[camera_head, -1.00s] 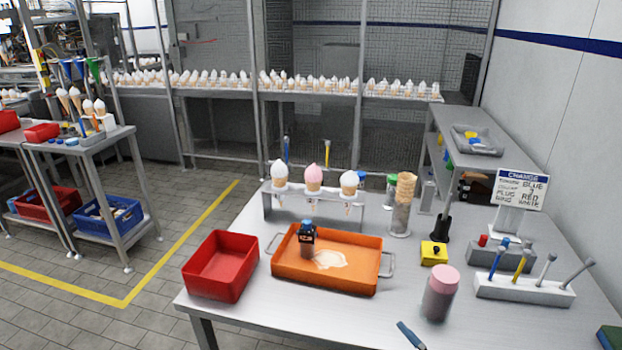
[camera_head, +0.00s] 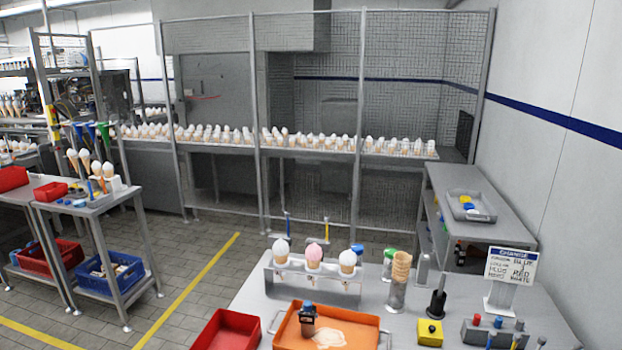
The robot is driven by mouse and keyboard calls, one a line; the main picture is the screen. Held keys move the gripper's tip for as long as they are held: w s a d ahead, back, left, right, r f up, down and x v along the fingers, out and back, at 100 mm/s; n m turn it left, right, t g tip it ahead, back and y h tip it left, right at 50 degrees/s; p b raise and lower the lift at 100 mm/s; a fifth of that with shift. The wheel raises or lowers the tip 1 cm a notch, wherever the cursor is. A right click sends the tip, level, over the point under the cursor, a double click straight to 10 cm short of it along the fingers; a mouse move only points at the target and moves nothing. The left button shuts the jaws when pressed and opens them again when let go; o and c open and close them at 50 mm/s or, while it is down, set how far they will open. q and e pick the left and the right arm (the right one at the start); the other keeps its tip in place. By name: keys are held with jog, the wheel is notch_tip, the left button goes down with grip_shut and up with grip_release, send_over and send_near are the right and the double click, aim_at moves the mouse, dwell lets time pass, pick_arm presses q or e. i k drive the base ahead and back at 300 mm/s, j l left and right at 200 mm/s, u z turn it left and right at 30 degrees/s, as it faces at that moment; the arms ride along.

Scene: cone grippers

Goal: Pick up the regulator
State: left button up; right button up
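Neither of my grippers is in view. No thing in view is labelled as the regulator, and I cannot tell for certain which one it is. A small dark upright block with a blue top (camera_head: 308,318) stands in the orange tray (camera_head: 284,333), beside a pale puddle (camera_head: 331,338). A yellow box with a black knob (camera_head: 430,333) sits on the steel table (camera_head: 395,326), right of the tray. The front of the table is cut off by the bottom edge.
A rack with three cones (camera_head: 314,281) stands behind the tray. A red bin (camera_head: 228,332) is to its left. A cone stack (camera_head: 401,267), a black stand (camera_head: 436,300), and a sign (camera_head: 511,266) stand at right. A tiled floor aisle (camera_head: 200,270) lies left of the table.

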aim_at(307, 320)
jog(key=i+j, duration=0.2)
jog(key=j, duration=0.2)
jog(key=i+j, duration=0.2)
jog(key=j, duration=0.2)
jog(key=i+j, duration=0.2)
jog(key=j, duration=0.15)
